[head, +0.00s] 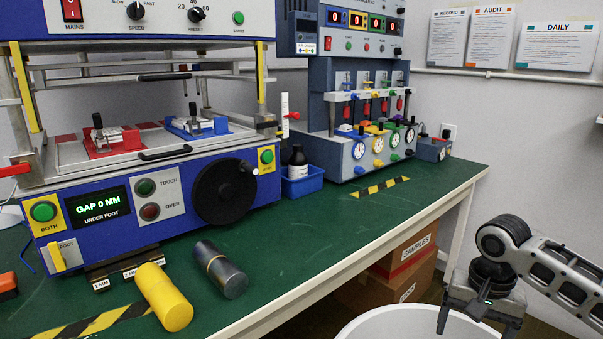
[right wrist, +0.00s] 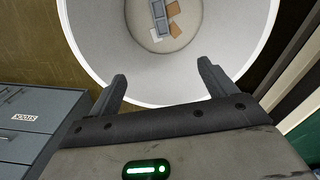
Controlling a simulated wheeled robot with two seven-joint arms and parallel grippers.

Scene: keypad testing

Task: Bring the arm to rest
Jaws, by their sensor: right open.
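My right gripper (head: 474,325) is at the lower right of the head view, beside the table and over a white round bin (head: 420,322). In the right wrist view my right gripper (right wrist: 163,90) has its two fingers apart with nothing between them. The bin (right wrist: 90,55) lies open below the fingers, with a grey item (right wrist: 159,18) and orange-brown pieces (right wrist: 174,9) at its bottom. My left gripper does not show in the head view.
The green table (head: 300,250) holds a blue test machine (head: 160,200) reading "GAP 0 MM", a second tester (head: 350,110), a yellow cylinder (head: 163,297) and a dark cylinder (head: 220,270). Cardboard boxes (head: 405,255) stand under the table. A grey cabinet (right wrist: 35,125) is at left in the wrist view.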

